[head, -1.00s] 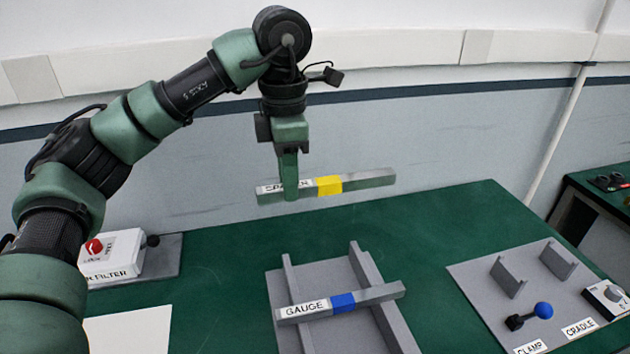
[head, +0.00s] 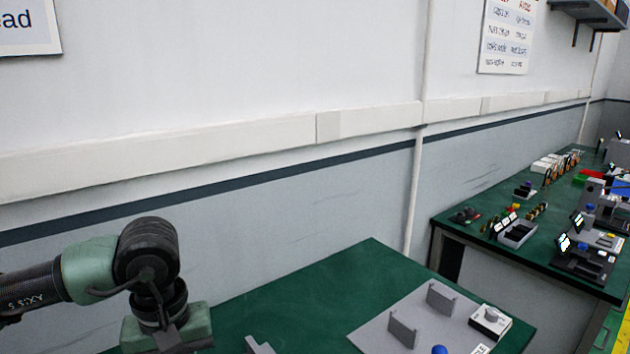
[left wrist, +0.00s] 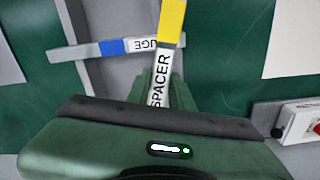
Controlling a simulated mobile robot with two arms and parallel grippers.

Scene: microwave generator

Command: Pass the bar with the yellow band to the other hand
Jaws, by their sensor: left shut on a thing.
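The bar with the yellow band (left wrist: 170,22) shows in the left wrist view, with a white label reading SPACER. My left gripper (left wrist: 162,88) is shut on it at the labelled part, and the yellow part sticks out beyond the fingers. The bar is out of frame in the head view, which shows only my left wrist and the top of the gripper at the bottom left. My right gripper is in neither view.
A blue-banded gauge bar (left wrist: 112,46) lies across a grey rack in the left wrist view. A second, cluttered bench (head: 520,235) stands right.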

